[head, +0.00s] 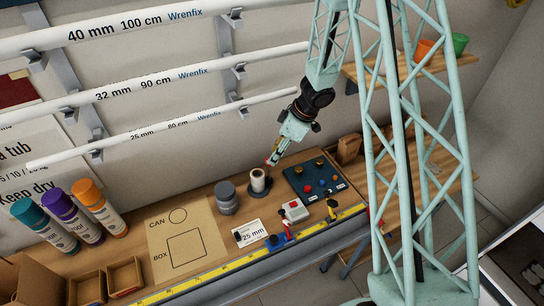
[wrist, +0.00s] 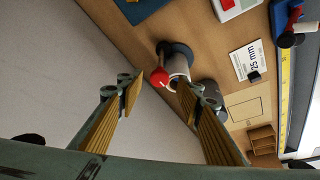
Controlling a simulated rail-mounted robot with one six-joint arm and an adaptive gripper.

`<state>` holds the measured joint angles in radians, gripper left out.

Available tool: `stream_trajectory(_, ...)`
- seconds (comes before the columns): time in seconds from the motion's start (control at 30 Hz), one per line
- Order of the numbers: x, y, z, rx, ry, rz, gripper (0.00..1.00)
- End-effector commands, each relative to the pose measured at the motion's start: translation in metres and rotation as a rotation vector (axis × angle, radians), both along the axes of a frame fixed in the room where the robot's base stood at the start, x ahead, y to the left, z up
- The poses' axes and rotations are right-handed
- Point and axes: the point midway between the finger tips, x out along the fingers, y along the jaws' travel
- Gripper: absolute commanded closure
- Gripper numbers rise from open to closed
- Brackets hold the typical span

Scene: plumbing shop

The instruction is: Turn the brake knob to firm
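A red knob (wrist: 158,77) shows in the wrist view beside a white roll (wrist: 178,70) on a dark round base (wrist: 175,50). It looks like the brake knob, but I cannot read its setting. In the head view the roll (head: 258,180) stands on the bench on its dark base (head: 259,193). My gripper (head: 270,163) is just above it, with a bit of red at its tips. In the wrist view my gripper (wrist: 160,90) is open, its fingers wide apart. The knob lies between the fingertips in the picture; I cannot tell whether they touch it.
A grey tin (head: 227,200) stands left of the roll. A dark blue board (head: 300,180) with coloured knobs lies to the right. A white box with a red button (head: 295,211) and a 25 mm card (head: 249,233) lie in front. A yellow ruler (head: 215,266) runs along the edge.

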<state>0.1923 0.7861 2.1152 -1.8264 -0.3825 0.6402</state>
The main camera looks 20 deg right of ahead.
Motion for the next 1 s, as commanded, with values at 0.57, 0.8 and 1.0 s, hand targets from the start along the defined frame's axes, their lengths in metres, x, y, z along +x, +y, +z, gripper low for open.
stream_trajectory(0.57, -0.036, -0.06, -0.001, 0.0, 0.002, -0.005, 0.67)
stream_trajectory(0.8, -0.048, -0.081, -0.001, 0.0, 0.002, -0.004, 0.67)
stream_trajectory(1.0, -0.055, -0.093, -0.001, 0.0, 0.002, -0.001, 0.67)
